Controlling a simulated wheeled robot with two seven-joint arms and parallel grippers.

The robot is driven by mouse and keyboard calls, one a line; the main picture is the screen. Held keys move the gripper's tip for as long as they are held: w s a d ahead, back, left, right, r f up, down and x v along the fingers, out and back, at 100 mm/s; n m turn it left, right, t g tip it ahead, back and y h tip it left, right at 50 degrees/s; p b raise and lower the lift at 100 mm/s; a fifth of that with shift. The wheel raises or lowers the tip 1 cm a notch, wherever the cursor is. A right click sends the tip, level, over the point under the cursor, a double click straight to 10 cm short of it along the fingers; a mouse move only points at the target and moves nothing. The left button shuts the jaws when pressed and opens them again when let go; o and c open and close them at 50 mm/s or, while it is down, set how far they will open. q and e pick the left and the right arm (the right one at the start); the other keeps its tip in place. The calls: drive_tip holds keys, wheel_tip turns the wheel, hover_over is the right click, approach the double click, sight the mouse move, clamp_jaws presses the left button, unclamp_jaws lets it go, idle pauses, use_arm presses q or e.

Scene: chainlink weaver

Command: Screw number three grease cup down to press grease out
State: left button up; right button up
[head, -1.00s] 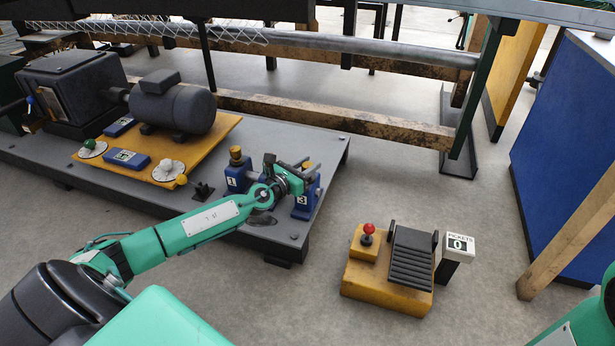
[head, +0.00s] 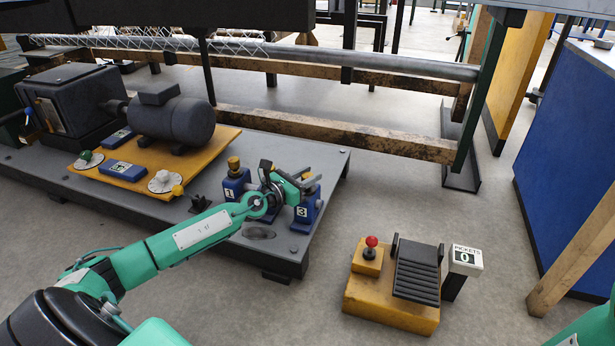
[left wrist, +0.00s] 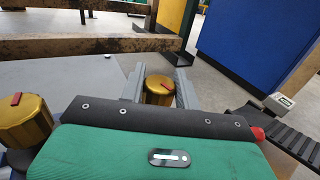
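The number three grease cup is a brass cap (left wrist: 158,90) with a red mark, seen from above in the left wrist view. It tops a blue stand marked 3 (head: 306,212) at the right end of the grey platform (head: 325,158). My left gripper (head: 309,182) reaches over this stand in the head view. Its two grey fingers lie on either side of the cap, apart, with narrow gaps seeming to show; contact is not clear. In the head view the gripper hides most of the cap. My right gripper is out of view.
A second brass cup (head: 234,163) stands on the blue stand marked 1, left of my gripper. A motor (head: 172,118) sits on a yellow base behind. A yellow pedal box with a red knob (head: 371,242) and a counter reading 0 (head: 466,258) stand on the floor at right.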

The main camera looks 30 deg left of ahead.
sight(303, 178)
use_arm(q)
drive_tip(key=o, duration=0.3)
drive_tip(key=shift+o, duration=0.2)
drive_tip(key=shift+v, duration=1.8)
drive_tip(key=v, duration=1)
drive_tip(key=shift+p, duration=0.3)
drive_tip(key=shift+s, duration=0.1)
